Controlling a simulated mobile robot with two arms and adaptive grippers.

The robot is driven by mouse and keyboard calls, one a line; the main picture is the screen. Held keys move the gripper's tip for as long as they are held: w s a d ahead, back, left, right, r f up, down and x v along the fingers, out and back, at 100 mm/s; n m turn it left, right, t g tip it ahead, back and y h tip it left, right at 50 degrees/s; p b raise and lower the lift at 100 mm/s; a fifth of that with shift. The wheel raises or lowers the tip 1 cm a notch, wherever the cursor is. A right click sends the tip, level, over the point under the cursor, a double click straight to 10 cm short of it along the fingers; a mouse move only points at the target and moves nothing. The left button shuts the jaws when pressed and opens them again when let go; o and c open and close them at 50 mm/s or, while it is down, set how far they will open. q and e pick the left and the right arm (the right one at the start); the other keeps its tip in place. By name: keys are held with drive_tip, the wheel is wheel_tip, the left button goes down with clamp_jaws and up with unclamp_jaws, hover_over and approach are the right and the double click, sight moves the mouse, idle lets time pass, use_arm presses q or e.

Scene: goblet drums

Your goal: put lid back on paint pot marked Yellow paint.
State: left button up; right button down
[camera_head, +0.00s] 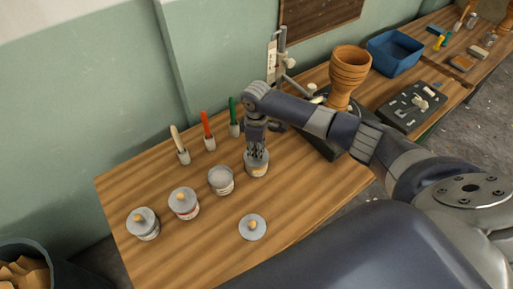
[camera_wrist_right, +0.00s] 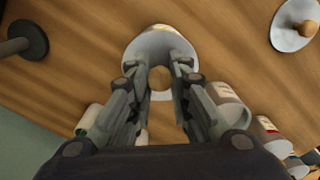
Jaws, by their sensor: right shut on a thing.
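My right gripper (camera_head: 257,152) points down over a grey pot (camera_head: 257,170) with a yellowish label band; the label text is too small to read. In the right wrist view my fingers (camera_wrist_right: 162,95) are shut around the wooden knob (camera_wrist_right: 160,77) of a grey lid (camera_wrist_right: 150,44). This lid is at the pot's top; I cannot tell whether it is fully seated. A pot with an open-looking top (camera_head: 221,181) stands just left. A loose lid with a yellowish knob (camera_head: 252,228) lies on the table; it also shows in the right wrist view (camera_wrist_right: 295,24). My left gripper is out of view.
Several brush holders (camera_head: 183,157) stand behind. A clay goblet (camera_head: 349,75) and a blue bin (camera_head: 395,53) are at the right.

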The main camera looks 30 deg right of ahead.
idle(0.5)
drive_tip(key=shift+p, duration=0.7)
idle(0.6)
drive_tip(key=shift+f+p, duration=0.15)
drive_tip(key=shift+p, duration=0.15)
idle(0.8)
drive_tip(key=shift+p, duration=0.3)
idle(0.5)
idle(0.3)
drive_tip(key=c, duration=0.9)
unclamp_jaws()
